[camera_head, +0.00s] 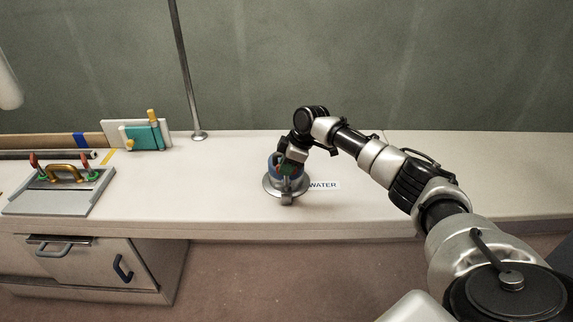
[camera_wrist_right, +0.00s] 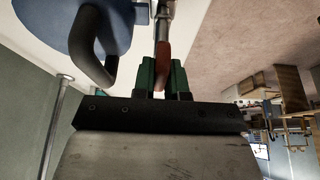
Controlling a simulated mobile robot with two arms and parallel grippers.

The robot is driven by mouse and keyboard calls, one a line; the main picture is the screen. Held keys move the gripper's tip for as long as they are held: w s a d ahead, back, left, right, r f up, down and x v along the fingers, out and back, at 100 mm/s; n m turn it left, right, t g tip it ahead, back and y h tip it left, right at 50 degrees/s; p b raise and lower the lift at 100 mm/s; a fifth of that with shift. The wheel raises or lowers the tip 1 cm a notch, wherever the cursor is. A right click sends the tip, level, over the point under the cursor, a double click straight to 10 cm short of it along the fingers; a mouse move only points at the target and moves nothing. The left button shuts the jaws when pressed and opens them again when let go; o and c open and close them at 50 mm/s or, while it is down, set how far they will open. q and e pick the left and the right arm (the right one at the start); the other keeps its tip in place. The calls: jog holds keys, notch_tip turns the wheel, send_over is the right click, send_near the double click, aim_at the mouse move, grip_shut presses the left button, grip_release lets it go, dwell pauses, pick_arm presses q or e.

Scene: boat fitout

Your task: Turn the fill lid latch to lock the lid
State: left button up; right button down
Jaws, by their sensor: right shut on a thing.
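The fill lid (camera_head: 271,165) is blue and sits in a round metal fill ring (camera_head: 271,188) on the pale counter. My right gripper (camera_head: 287,170) reaches down over it and hides much of it. In the right wrist view, the blue lid (camera_wrist_right: 60,15) has a dark curved handle (camera_wrist_right: 88,50). Beside it is the latch (camera_wrist_right: 162,55), a metal lever with a red grip. The green fingers of my right gripper (camera_wrist_right: 161,78) are closed around the red grip. Whether the latch overlaps the lid's rim is hidden. My left gripper is not in view.
A WATER label (camera_head: 324,185) lies right of the fill ring. A metal post (camera_head: 187,80) stands behind it to the left. Further left are a grey hatch (camera_head: 60,200) with a brass handle and a teal block (camera_head: 143,138). The counter right of the label is clear.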

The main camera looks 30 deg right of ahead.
jog(key=m+h+p, duration=0.1)
jog(key=m+p, duration=0.2)
jog(key=p, duration=0.1)
jog(key=m+t+h+p, duration=0.1)
jog(key=m+p, duration=0.3)
jog(key=p, duration=0.1)
jog(key=m+h+p, duration=0.1)
jog(key=m+p, duration=0.2)
jog(key=p, duration=0.2)
jog(key=shift+s+a+r+m+t+h, duration=0.1)
jog(key=shift+s+a+m+t+h, duration=0.05)
jog(key=shift+m+t+h, duration=0.2)
jog(key=m+h+p, duration=0.1)
jog(key=m+p, duration=0.2)
jog(key=shift+m, duration=0.25)
jog(key=shift+f+m+h+p, duration=0.25)
jog(key=shift+m+h+p, duration=0.45)
jog(key=shift+m, duration=0.8)
jog(key=shift+g, duration=0.45)
jog(key=c, duration=1.2)
grip_release()
jog(key=shift+o, duration=0.2)
jog(key=shift+r, duration=0.1)
